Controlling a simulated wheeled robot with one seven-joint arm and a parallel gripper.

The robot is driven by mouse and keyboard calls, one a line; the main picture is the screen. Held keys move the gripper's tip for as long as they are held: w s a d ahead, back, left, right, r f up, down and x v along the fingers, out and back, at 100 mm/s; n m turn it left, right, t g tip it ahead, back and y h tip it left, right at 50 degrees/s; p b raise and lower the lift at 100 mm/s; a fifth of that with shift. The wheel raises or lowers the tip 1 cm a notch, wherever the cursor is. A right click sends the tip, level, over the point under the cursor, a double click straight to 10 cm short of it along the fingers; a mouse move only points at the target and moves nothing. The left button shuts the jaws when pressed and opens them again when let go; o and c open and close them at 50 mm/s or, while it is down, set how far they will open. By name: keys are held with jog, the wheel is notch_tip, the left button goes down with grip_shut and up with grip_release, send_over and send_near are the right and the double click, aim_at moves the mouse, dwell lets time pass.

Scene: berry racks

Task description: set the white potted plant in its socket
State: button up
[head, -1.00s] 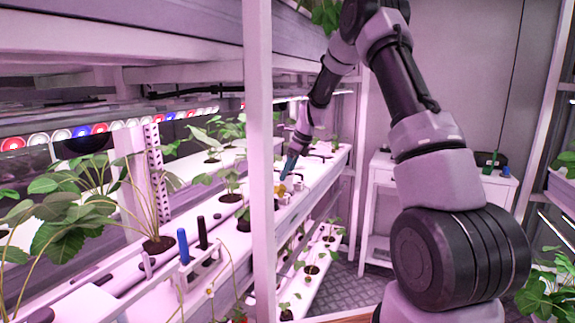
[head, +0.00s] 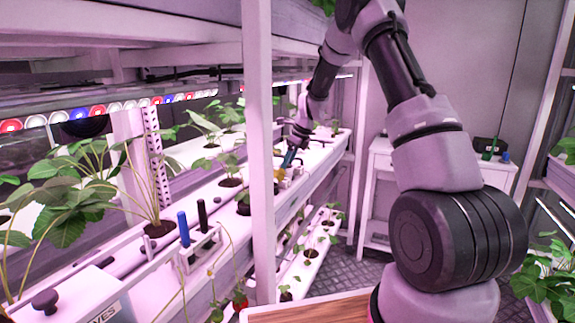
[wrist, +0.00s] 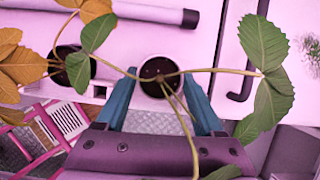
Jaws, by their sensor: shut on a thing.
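The white potted plant (wrist: 160,76) is between the blue fingers of my gripper (wrist: 160,106) in the wrist view. Its white rim and dark soil show from above, with thin stems and green leaves spreading left and right. My gripper is shut on the pot. In the head view my gripper (head: 289,158) is far down the rack, low over the white growing shelf, behind the front post; the held pot is too small there to make out clearly. I cannot tell whether the pot touches the shelf, and no empty socket can be made out.
An orange-leaved plant (wrist: 22,65) stands close left of the held pot. A grey pipe (wrist: 130,10) and a dark bent rod (wrist: 246,65) lie nearby. The white rack post (head: 258,160) stands before the shelf. A white cart (head: 381,190) is beyond it.

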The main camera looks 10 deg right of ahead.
jog(key=shift+f, duration=0.45)
